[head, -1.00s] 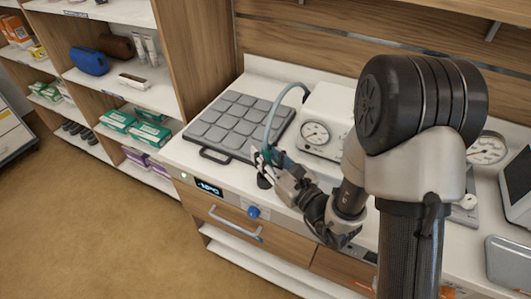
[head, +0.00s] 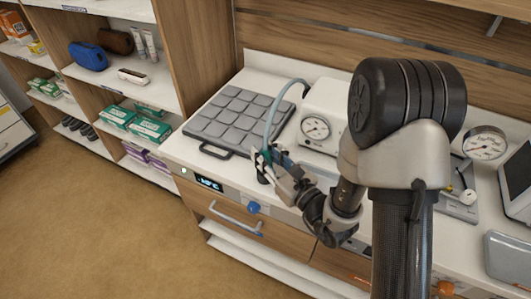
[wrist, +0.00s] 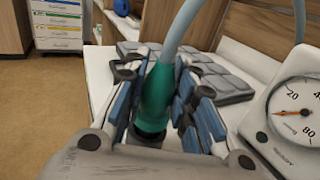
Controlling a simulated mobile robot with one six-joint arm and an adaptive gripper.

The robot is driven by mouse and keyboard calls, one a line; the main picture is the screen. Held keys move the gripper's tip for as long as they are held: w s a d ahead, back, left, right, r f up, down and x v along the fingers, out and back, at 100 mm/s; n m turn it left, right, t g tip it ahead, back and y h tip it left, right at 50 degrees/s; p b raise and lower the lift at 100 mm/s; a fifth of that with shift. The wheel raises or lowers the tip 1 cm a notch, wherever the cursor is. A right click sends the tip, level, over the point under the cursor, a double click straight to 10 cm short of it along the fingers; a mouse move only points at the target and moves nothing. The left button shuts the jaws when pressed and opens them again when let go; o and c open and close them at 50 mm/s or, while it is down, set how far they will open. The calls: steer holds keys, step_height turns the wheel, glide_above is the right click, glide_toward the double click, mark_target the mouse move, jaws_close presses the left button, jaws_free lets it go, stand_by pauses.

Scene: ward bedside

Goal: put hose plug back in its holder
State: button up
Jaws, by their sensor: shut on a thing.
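The hose plug (wrist: 157,95) is a teal-green sleeve on the end of a pale grey-blue hose (head: 270,118). My gripper (head: 268,158) is shut on it, and in the wrist view the blue-padded fingers (wrist: 162,100) lie on both sides of it. The plug stands roughly upright at the counter's front edge. A dark part shows at its lower end; I cannot tell whether this is the plug's tip or the holder. No holder is clearly recognisable, and my gripper hides part of this area.
A grey padded tray (head: 240,112) lies behind and left of the gripper. A white gauge box (head: 322,120) stands to its right, with the hose running toward it. The drawer front below has a blue knob (head: 254,208) and a handle (head: 236,222). Shelves stand at left.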

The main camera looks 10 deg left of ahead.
steer(key=shift+f, duration=0.65)
steer(key=o, duration=1.1)
step_height(320, 180, up, 10)
steer(key=shift+f, duration=0.1)
stand_by(0.4)
